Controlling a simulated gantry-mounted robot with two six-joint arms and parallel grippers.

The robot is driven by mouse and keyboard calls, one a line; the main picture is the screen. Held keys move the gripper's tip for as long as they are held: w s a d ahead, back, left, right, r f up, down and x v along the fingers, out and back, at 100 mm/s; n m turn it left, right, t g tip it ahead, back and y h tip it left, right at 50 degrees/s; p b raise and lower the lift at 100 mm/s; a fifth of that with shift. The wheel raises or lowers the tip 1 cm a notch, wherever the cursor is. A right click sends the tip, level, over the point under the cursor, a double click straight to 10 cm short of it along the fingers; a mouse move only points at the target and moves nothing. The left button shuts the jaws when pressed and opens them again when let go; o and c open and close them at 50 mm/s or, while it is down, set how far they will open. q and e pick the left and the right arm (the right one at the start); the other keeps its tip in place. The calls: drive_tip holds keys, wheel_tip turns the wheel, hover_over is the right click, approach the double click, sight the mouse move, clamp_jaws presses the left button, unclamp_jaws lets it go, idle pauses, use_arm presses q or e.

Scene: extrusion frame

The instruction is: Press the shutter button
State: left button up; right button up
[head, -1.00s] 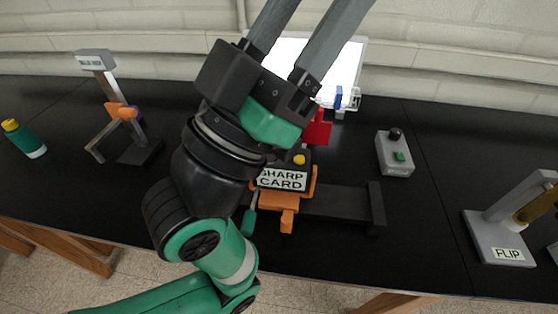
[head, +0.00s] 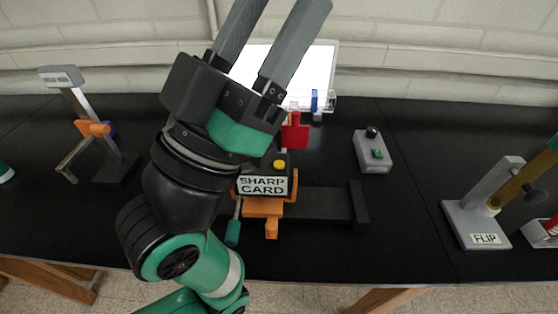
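A grey box (head: 374,154) with a green button (head: 378,153) and a black knob (head: 372,132) stands right of centre on the black table. A yellow button (head: 279,164) sits on top of the device with the "SHARP CARD" label (head: 263,186), on an orange carriage (head: 262,207). I cannot tell from any label which one is the shutter button. My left gripper (head: 283,8) is raised in front of the scene, its two grey fingers apart and empty, pointing up. Its arm hides the left part of the carriage device. My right gripper is not in view.
A black rail (head: 325,204) extends right from the carriage. A red piece (head: 295,136) and a white screen (head: 318,70) stand behind. A grey stand marked "FLIP" (head: 485,225) is at right, another stand (head: 115,165) at left. Table between the grey box and FLIP stand is clear.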

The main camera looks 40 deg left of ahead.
use_arm(q)
clamp_jaws()
idle(1.5)
